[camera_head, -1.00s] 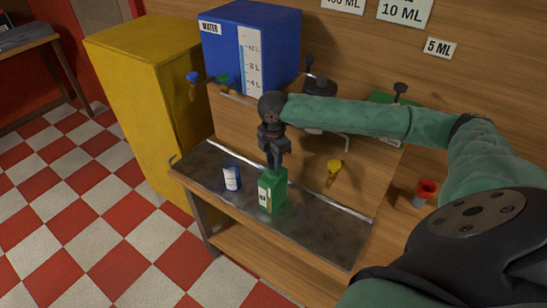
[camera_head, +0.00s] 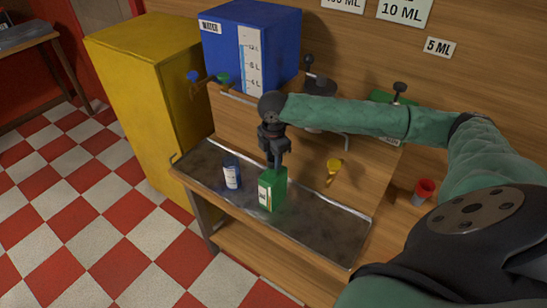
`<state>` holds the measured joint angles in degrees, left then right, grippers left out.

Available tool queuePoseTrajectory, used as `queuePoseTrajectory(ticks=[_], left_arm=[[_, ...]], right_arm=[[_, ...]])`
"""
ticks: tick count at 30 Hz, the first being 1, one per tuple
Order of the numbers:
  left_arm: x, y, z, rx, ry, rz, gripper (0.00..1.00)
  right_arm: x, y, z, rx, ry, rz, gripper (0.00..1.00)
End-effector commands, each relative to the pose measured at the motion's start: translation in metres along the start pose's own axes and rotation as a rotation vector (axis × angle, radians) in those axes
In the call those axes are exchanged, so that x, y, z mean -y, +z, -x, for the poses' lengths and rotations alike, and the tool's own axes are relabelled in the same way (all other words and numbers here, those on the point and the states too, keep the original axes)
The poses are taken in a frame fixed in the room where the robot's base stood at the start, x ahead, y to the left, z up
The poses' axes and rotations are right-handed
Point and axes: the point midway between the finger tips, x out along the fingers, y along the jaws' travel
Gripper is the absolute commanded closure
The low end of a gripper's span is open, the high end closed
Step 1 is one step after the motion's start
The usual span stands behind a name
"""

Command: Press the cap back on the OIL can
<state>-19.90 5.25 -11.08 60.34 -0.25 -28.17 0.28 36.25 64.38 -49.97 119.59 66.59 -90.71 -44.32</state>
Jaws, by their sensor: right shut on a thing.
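The green can (camera_head: 272,192) with a pale label stands upright on the metal tray (camera_head: 315,229) of the bench; its label is too small to read. My right gripper (camera_head: 276,163) points down at the top of this can, its fingers at the can's top. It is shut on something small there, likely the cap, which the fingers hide. I cannot tell whether the cap is seated. A blue can (camera_head: 232,175) with a white label stands just left of the green can. My left gripper is not in view.
A blue water tank (camera_head: 250,45) with taps stands at the back above the tray. A yellow cabinet (camera_head: 145,90) is at left. A yellow tap (camera_head: 334,166) and a red cup (camera_head: 424,189) are to the right. The tray's right part is clear.

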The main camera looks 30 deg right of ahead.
Motion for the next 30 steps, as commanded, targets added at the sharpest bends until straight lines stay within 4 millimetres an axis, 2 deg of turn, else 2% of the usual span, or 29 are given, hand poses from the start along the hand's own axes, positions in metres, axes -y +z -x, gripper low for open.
queuePoseTrajectory(ticks=[15,29,30], left_arm=[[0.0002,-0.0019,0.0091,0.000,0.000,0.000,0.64],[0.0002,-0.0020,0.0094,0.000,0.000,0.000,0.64],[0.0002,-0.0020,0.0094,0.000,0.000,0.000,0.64]], right_arm=[[0.0004,-0.0002,0.0001,0.000,-0.001,0.000,0.87],[0.0002,-0.0001,-0.0006,0.000,0.000,0.000,0.87],[0.0002,-0.0001,-0.0006,0.000,0.000,0.000,0.62]])
